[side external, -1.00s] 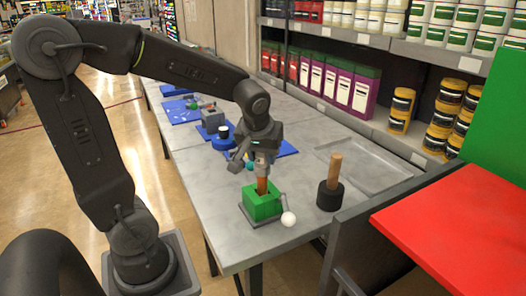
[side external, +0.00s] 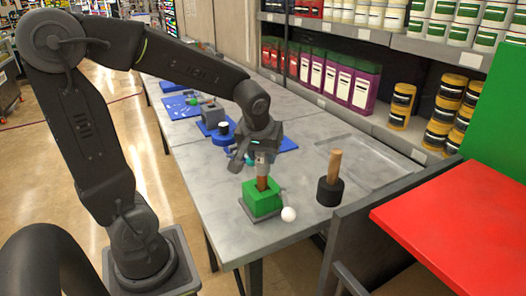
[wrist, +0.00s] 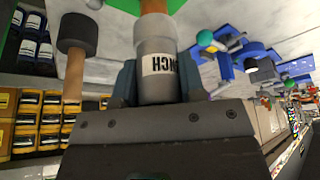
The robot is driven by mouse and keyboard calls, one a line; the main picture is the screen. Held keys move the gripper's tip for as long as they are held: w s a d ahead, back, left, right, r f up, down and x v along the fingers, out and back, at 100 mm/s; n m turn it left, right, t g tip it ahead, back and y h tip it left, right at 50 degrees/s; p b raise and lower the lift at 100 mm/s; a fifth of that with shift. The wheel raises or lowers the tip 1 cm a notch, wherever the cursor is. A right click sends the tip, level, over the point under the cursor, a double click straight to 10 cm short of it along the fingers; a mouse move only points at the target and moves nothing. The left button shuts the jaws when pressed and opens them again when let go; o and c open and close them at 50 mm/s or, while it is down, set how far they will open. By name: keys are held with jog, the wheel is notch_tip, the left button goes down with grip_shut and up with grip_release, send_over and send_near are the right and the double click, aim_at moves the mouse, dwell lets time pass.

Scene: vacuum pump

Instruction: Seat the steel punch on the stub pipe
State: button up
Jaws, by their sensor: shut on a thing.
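The steel punch is a grey cylinder with a white label reading PUNCH in the wrist view (wrist: 158,62). My gripper (side external: 264,152) is shut on it, with a jaw on each side, above the green block (side external: 262,201). The stub pipe (side external: 262,183) is copper-brown and stands upright in the green block, directly below the punch. In the wrist view a copper-brown part (wrist: 153,6) shows just beyond the punch's far end, in line with it. The punch's lower end appears at the pipe's top, but I cannot tell whether it is seated or only close.
A mallet with a black head (side external: 329,191) and wooden handle stands right of the block. A white ball (side external: 288,214) is near the block's right front. A shallow tray (side external: 375,160) is at the back right.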

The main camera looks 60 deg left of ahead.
jog(key=shift+f, duration=0.15)
dwell(0.6)
jog(key=o, duration=1.1)
jog(key=shift+o, duration=0.2)
jog(key=shift+r, duration=4.5)
jog(key=shift+d, duration=0.1)
jog(key=s+d+f+m+t+h, duration=0.2)
jog(key=s+d+f+m+h, duration=0.1)
jog(key=s+d+m, duration=0.6)
jog(key=shift+s+d+f, duration=0.15)
jog(key=shift+s+d, duration=0.95)
